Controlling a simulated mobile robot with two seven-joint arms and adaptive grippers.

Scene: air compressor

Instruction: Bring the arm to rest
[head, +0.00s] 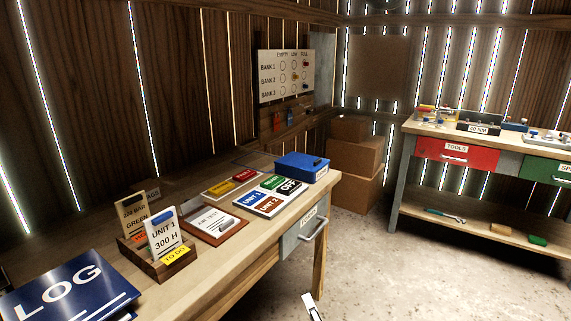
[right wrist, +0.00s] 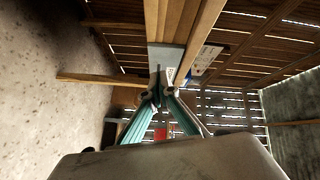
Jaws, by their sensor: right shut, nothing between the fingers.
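My right gripper (head: 313,306) shows only as a small piece at the bottom edge of the head view, in front of the wooden desk (head: 215,273). In the right wrist view its two teal-sided fingers (right wrist: 159,92) meet at the tips with nothing between them. They are near the desk's grey drawer front, and I cannot tell the exact gap. My left gripper is in neither view.
The desk holds a LOG book (head: 70,288), a card holder (head: 158,262), a clipboard (head: 212,224), tags and a blue box (head: 301,166). Cardboard boxes (head: 352,160) stand in the corner. A workbench (head: 478,215) stands right. The floor (head: 400,265) between is clear.

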